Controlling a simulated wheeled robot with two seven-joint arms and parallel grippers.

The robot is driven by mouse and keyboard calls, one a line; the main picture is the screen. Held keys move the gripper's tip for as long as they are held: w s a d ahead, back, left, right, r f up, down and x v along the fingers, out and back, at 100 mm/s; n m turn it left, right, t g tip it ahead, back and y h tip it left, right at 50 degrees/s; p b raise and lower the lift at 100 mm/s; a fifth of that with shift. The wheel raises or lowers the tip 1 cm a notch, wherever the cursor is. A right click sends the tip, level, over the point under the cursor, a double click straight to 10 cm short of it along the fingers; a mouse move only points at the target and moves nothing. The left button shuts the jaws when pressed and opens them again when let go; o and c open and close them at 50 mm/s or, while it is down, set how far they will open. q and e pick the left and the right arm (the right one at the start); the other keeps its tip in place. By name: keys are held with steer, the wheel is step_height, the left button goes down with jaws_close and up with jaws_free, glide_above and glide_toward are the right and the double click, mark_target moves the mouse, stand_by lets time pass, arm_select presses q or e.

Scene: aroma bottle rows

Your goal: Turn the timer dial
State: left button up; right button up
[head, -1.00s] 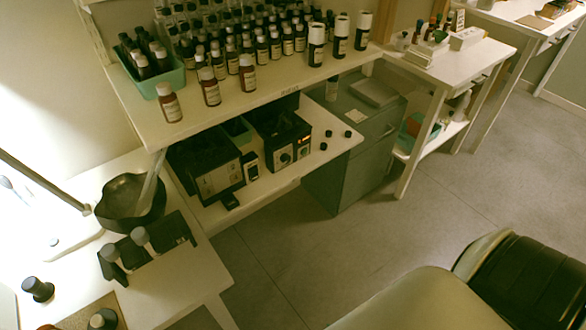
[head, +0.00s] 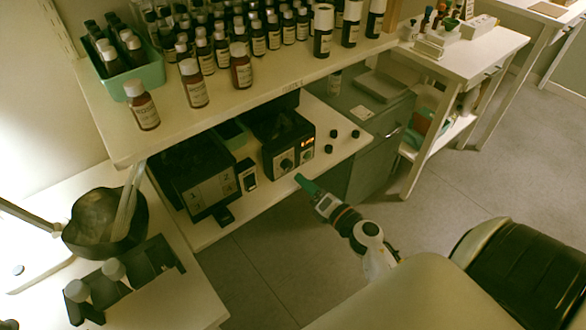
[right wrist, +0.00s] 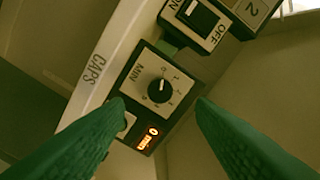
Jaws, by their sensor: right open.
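The timer dial (right wrist: 160,91) is a round black knob on a white face marked MIN with small numerals. In the right wrist view it is roughly centred between my open green fingers. In the head view the timer dial (head: 287,164) is on the front of a black box (head: 282,139) on the lower shelf. My right gripper (head: 301,180) is just in front of and below that panel, apart from the dial. The right wrist view shows its two fingers (right wrist: 160,108) spread wide with nothing between them. My left gripper is not in view.
An orange lit display (right wrist: 148,138) is beside the dial. An ON/OFF switch (right wrist: 195,20) and a numbered dark unit (head: 205,178) stand alongside. Small black caps (head: 333,134) lie on the shelf to the right. The upper shelf (head: 170,132), full of bottles, overhangs. Open floor lies in front.

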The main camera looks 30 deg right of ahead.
mark_target(289, 167)
steer(key=w, duration=0.6)
steer(key=shift+w+a, duration=0.15)
steer(key=shift+a, duration=0.1)
steer(key=c, duration=1)
steer(key=shift+o, duration=0.2)
steer(key=shift+p, duration=0.35)
